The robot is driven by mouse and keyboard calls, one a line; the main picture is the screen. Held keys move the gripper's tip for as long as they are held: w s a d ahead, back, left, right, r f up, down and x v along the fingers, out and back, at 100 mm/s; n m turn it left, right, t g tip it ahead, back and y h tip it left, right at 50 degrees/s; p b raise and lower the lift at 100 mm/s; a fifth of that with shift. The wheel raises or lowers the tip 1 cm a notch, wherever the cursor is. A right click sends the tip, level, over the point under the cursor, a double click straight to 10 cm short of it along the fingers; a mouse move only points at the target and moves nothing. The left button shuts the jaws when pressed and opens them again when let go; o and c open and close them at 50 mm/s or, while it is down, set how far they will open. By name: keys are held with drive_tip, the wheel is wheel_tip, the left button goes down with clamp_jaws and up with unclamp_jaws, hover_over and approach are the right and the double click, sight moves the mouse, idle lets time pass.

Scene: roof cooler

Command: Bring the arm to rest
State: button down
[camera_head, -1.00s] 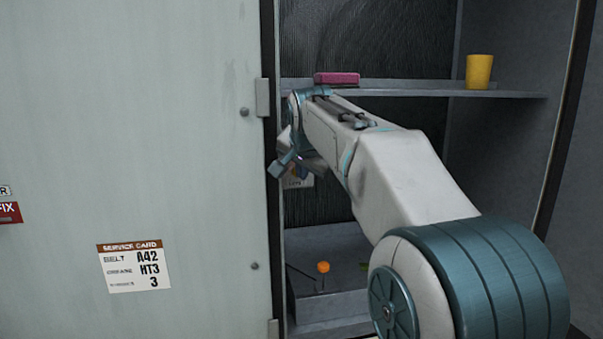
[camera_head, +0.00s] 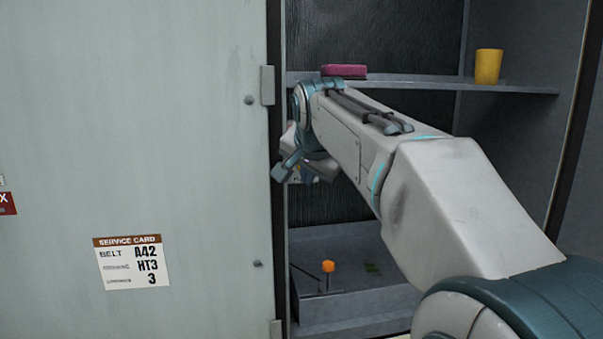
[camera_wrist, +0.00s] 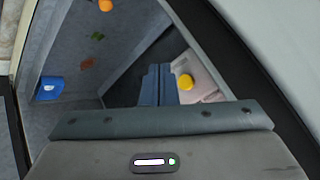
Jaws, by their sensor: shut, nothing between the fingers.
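My gripper (camera_head: 285,168) shows in the head view at the end of my bent arm, beside the right edge of the pale door panel (camera_head: 130,150), in front of the open cabinet. Its teal finger part points down and left. It is shut and empty. Whether it touches the door edge cannot be told. My forearm reaches in from the lower right and hides part of the cabinet's inside. In the wrist view the grey gripper body with a lit indicator fills the bottom.
A shelf (camera_head: 430,87) holds a pink block (camera_head: 344,71) and a yellow cup (camera_head: 488,66). Below, an orange knob (camera_head: 328,267) stands over a grey tray (camera_head: 355,315). The wrist view shows a blue object (camera_wrist: 45,90) and a round yellow object (camera_wrist: 185,82).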

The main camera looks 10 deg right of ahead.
drive_tip(key=shift+s, duration=0.1)
drive_tip(key=s+f+n+g+y, duration=0.1)
drive_tip(key=s+f+n+g, duration=0.4)
drive_tip(key=s+f, duration=2.2)
drive_tip(key=f+n, duration=0.2)
drive_tip(key=n, duration=0.1)
drive_tip(key=shift+s+n+g, duration=0.25)
drive_tip(key=shift+n+g, duration=0.05)
drive_tip(key=shift+g, duration=0.1)
